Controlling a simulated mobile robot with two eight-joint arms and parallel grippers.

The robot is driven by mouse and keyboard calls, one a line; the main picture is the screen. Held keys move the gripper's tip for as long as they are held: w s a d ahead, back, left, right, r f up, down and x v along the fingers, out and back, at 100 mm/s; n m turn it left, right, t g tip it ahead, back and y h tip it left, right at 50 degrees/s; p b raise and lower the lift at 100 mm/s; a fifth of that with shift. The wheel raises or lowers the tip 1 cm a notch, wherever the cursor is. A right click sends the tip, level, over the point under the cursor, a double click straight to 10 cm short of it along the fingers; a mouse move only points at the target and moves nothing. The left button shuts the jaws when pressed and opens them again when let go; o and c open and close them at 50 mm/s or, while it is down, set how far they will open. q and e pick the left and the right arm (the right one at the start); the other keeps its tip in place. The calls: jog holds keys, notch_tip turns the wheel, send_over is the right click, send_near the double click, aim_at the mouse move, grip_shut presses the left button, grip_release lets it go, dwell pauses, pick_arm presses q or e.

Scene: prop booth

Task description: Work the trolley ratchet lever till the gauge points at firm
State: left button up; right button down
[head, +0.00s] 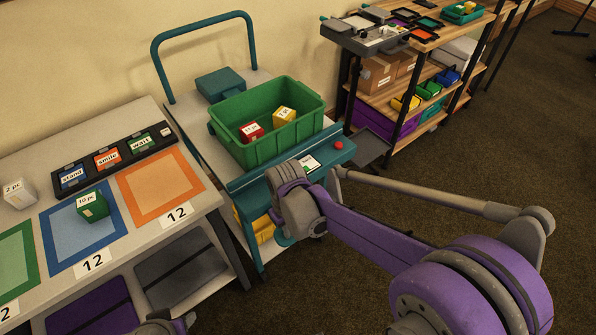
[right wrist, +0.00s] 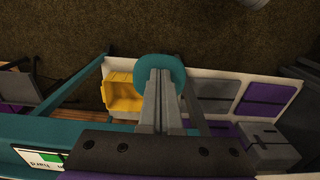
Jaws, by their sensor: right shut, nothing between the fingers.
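The teal trolley (head: 240,184) stands at the middle of the head view. The gauge (head: 311,163) is a small white panel with green on its front top bar; its corner also shows in the right wrist view (right wrist: 40,158). I cannot read its pointer. A rounded teal pad (right wrist: 160,62), which looks like the ratchet lever's end, lies at the fingertips in the right wrist view. My right gripper (right wrist: 160,74) is shut and empty, its fingertips over the pad; I cannot tell if they touch. In the head view my right wrist hides most of the lever area.
A green crate (head: 252,152) with a red and a yellow block sits on the trolley. A red knob (head: 339,146) is at the bar's right end. A table (head: 217,193) with coloured squares stands at left, shelves (head: 432,70) at back right. Carpet at right is clear.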

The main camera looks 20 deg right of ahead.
notch_tip(320, 180, up, 9)
jog(key=p, duration=0.6)
jog(key=shift+r, duration=0.15)
dwell(1.5)
jog(key=s+d+r+m+t+p, duration=0.2)
jog(key=s+d+r, duration=0.1)
jog(key=s, duration=0.4)
jog(key=s+d+r+m+t+p, duration=0.2)
jog(key=s+d+r+t+p, duration=0.1)
jog(key=s+r, duration=0.3)
jog(key=shift+s+d+p, duration=0.3)
jog(key=shift+s+p, duration=0.05)
jog(key=shift+s, duration=0.2)
dwell(0.7)
